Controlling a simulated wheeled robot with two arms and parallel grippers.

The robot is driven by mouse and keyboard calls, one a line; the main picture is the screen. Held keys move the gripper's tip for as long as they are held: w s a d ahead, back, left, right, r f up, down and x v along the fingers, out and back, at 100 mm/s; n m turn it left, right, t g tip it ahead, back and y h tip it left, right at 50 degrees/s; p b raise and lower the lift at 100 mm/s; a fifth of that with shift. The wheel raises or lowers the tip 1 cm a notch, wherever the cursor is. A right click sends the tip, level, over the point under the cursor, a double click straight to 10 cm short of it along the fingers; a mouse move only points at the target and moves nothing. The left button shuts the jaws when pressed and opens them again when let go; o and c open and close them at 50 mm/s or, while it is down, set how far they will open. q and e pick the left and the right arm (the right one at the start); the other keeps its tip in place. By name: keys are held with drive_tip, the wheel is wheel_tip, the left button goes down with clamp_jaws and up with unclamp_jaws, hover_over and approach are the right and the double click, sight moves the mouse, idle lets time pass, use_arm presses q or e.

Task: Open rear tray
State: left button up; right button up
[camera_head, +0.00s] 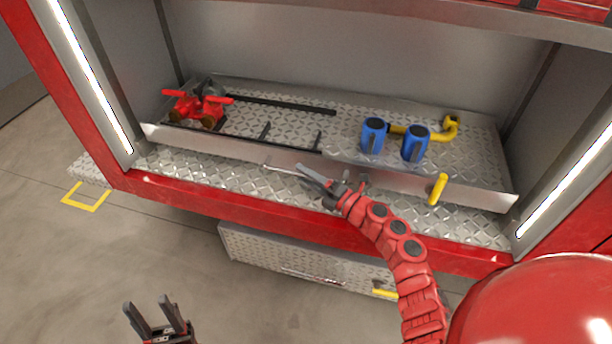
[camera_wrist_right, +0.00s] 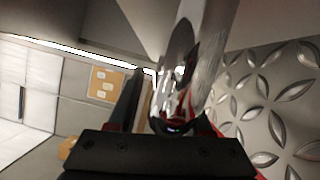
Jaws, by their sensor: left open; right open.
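A wide metal tray (camera_head: 470,186) with a diamond-plate floor sits inside the red-framed compartment. Its smooth front lip carries a thin metal handle (camera_head: 279,168) near the middle and a yellow lever (camera_head: 438,189) on the right. My right gripper (camera_head: 318,182) is open at the handle. In the right wrist view, a shiny chrome bar (camera_wrist_right: 182,70) runs close in front of the gripper's palm, beside a dark finger; the other finger is mostly hidden. I cannot tell whether they touch. My left gripper (camera_head: 152,308) is open and empty, low over the floor at the lower left.
The tray holds a red valve fitting (camera_head: 198,108), two blue cylinders (camera_head: 373,135) and a yellow pipe (camera_head: 440,134). A lower metal drawer (camera_head: 260,250) with a yellow lever (camera_head: 385,293) sits beneath the red sill (camera_head: 200,205).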

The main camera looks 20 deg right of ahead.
clamp_jaws()
idle(1.4)
